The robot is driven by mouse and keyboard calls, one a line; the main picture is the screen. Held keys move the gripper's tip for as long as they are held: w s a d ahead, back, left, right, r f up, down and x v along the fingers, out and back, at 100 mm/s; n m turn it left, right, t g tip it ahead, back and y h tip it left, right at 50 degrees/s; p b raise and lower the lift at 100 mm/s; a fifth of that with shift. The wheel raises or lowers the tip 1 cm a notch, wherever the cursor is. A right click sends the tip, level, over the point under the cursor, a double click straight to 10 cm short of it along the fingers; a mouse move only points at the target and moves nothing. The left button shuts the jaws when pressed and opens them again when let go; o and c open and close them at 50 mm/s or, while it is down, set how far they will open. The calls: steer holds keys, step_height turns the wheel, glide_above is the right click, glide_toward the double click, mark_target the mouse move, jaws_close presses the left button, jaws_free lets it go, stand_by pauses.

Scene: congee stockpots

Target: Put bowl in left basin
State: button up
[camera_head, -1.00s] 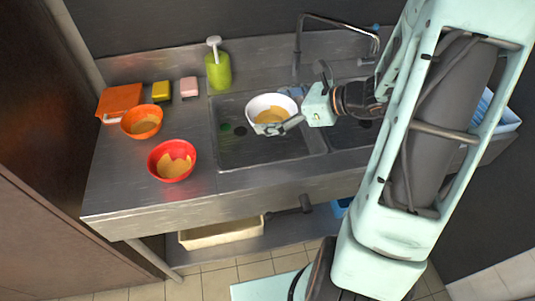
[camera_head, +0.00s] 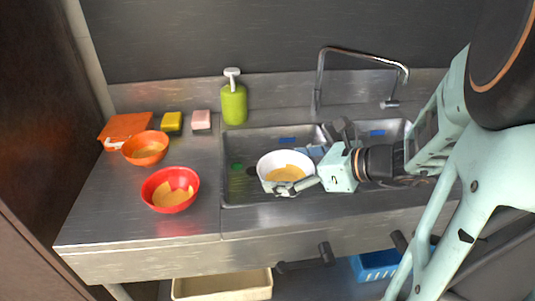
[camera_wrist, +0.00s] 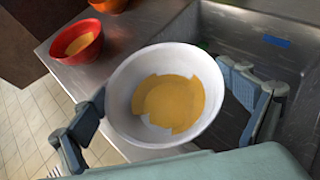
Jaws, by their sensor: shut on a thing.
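A white bowl (camera_head: 286,167) with a yellow-orange patch inside is held above the left basin (camera_head: 237,185), near its front side. My gripper (camera_head: 303,171) comes from the right and is shut on the bowl. In the wrist view, the bowl (camera_wrist: 168,97) sits between the two fingers of my gripper (camera_wrist: 172,112), tilted in the picture, with its inside facing the camera. The bowl's underside and its height above the basin floor are hidden. My gripper and arm hide much of the divider and the right basin.
A red bowl (camera_head: 170,190) and an orange bowl (camera_head: 145,148) stand on the left counter (camera_head: 110,215). An orange board (camera_head: 122,130), yellow sponge (camera_head: 172,122), pink sponge (camera_head: 201,120) and green soap bottle (camera_head: 234,104) line the back. A faucet (camera_head: 319,80) rises behind the sink.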

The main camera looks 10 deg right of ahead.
mark_target(287, 161)
steer(key=w+f, duration=0.1)
steer(key=w, duration=0.2)
steer(key=w+f, duration=0.1)
steer(key=w, duration=0.1)
steer(key=shift+w+d+f+b, duration=0.25)
steer(key=shift+w+f+b, duration=0.05)
steer(key=shift+f, duration=0.05)
steer(key=w+f, duration=0.2)
steer(key=f, duration=0.1)
steer(key=w+f+b, duration=0.1)
steer(key=w+f, duration=0.1)
steer(key=f, duration=0.1)
steer(key=w+f+b, duration=0.1)
steer(key=f, duration=0.2)
steer(key=shift+w+d+f, duration=0.15)
steer(key=shift+w+d, duration=0.15)
steer(key=shift+w, duration=0.1)
steer(key=shift+f+b, duration=0.45)
steer(key=shift+f, duration=0.05)
steer(key=shift+f, duration=0.1)
steer(key=shift+s, duration=0.1)
